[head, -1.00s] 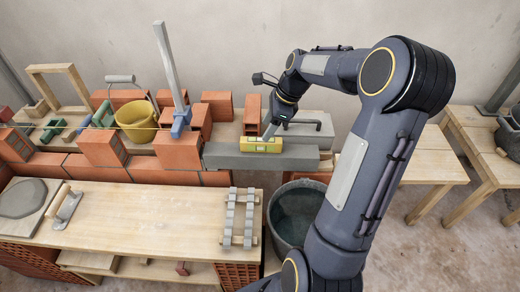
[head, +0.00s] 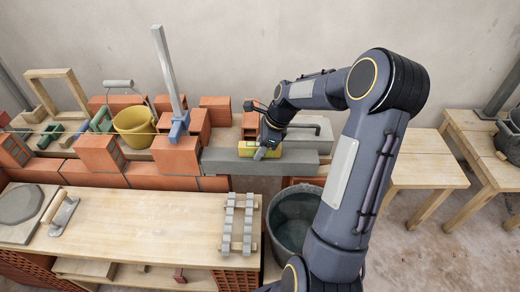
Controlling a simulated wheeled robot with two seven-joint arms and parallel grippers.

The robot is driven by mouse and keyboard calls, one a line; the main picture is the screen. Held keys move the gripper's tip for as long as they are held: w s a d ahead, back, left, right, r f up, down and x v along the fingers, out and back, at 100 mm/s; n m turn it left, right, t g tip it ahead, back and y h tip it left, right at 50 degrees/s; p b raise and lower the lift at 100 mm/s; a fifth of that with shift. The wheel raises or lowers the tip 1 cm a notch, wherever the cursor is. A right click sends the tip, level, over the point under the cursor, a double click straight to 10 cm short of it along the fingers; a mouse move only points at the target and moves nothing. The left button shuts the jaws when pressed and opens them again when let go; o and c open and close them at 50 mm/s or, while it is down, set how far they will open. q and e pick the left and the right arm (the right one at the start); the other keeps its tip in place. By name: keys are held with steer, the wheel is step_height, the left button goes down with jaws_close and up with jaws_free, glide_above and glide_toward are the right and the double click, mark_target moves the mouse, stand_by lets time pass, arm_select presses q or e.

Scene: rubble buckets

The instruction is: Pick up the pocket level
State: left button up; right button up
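The pocket level is a small yellow block (head: 246,149) lying on a grey concrete lintel (head: 225,165) behind the workbench. My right gripper (head: 262,154) reaches down from above onto the level and covers its middle and right part. Its fingertips are at the level, but they are small and dark, so I cannot tell whether they are closed on it. The level appears to rest on the lintel. My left gripper is not in view.
A yellow bucket (head: 134,127), an upright grey bar in a blue clamp (head: 179,130) and several red bricks stand left of the level. A grey metal piece lies behind it. A dark tub (head: 294,218) stands below. The bench (head: 150,215) is mostly clear.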

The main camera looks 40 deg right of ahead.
mark_target(257, 144)
jaws_close()
steer(key=shift+r, duration=0.2)
steer(key=shift+r, duration=0.25)
step_height(257, 144, up, 2)
steer(key=shift+r+p, duration=0.2)
steer(key=shift+p, duration=0.1)
steer(key=s+a+r+p, duration=0.1)
steer(key=s+a+r, duration=0.8)
steer(key=s, duration=0.1)
steer(key=shift+s+r, duration=0.3)
steer(key=shift+s, duration=0.05)
